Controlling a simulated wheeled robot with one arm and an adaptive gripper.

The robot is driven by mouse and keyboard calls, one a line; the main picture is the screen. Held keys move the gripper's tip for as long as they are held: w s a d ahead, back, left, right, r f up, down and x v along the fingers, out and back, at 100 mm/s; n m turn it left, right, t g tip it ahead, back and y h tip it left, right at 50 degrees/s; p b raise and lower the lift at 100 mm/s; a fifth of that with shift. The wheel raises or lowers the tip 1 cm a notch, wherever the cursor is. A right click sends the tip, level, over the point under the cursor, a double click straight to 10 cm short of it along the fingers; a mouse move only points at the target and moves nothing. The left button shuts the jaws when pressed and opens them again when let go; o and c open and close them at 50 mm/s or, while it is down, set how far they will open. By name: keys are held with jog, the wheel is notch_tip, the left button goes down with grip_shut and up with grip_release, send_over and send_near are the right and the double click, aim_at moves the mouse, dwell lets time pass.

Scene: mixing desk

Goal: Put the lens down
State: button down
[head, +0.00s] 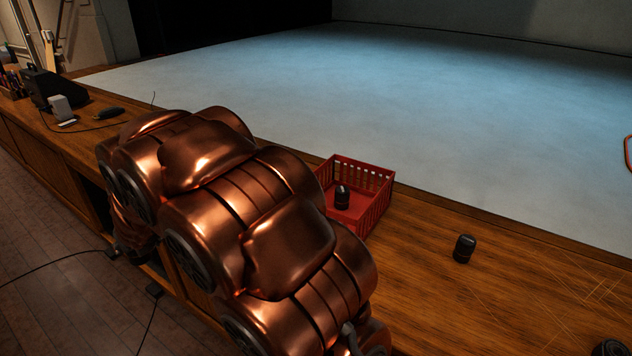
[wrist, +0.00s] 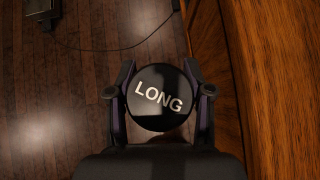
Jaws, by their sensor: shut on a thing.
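In the wrist view my gripper (wrist: 158,92) is shut on a round black lens (wrist: 160,112). Its cap faces the camera and reads "LONG" in white letters. One finger presses on each side of it. The lens is held above the dark plank floor, left of the wooden desk. In the head view my copper arm hides the gripper and the held lens.
A red slatted basket (head: 376,208) on the desk (head: 430,290) holds a small black cylinder (head: 342,197). Another black cylinder (head: 464,249) stands to its right. A dark round thing (head: 610,347) is cut off at the lower right. The desk between them is clear. A cable (wrist: 110,47) lies on the floor.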

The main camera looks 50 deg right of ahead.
jog(key=shift+s+f, duration=0.25)
jog(key=shift+f, duration=0.1)
dwell(0.6)
